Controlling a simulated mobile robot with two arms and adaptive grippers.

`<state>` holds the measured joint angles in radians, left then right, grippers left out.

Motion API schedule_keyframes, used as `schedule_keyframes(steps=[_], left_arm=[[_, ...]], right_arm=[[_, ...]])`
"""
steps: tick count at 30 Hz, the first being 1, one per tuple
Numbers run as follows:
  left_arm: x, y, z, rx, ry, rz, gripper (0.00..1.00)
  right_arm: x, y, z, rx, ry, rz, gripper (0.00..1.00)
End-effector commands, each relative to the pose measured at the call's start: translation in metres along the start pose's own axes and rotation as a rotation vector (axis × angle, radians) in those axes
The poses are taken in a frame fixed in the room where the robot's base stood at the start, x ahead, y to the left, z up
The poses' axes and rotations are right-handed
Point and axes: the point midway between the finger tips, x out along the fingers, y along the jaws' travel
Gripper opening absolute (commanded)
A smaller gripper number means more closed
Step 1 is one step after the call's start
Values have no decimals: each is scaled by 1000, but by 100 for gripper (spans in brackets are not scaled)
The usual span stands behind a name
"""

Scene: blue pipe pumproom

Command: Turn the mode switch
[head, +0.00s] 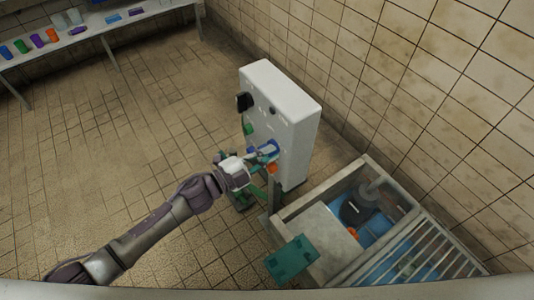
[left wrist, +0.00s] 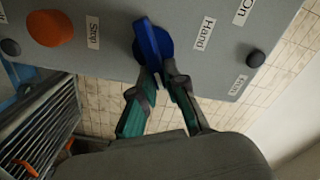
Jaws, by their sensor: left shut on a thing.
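The mode switch is a blue knob (left wrist: 153,42) on the grey panel face, with a raised grip bar, beside a "Hand" label (left wrist: 204,33). In the head view the cabinet (head: 291,112) is a pale box standing by the wall. My left gripper (head: 262,160) reaches the cabinet's front. In the left wrist view my left gripper (left wrist: 164,76) has its fingertips close together at the lower end of the blue bar, shut on it. The exact contact is partly hidden by the fingers. My right gripper is not in view.
An orange button (left wrist: 50,28) with a "Stop" label sits left of the switch in the wrist view. A dark knob (left wrist: 255,58) is to the right. A sump with a metal grating (head: 425,255) lies right of the cabinet. A bench (head: 95,28) stands far left. Floor between is clear.

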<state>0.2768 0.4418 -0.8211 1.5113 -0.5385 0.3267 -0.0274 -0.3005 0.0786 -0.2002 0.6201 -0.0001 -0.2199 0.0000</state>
Motion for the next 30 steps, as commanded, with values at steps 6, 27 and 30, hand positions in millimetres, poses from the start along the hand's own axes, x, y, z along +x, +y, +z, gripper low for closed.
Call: schedule_keyframes(steps=[6, 27, 30], left_arm=[[0, 1, 0, 14, -1, 2, 0], [-1, 1, 0, 12, -1, 1, 38], [-8, 1, 0, 12, -1, 2, 38]], right_arm=[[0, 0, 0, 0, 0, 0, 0], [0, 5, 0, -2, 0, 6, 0], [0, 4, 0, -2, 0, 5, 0]])
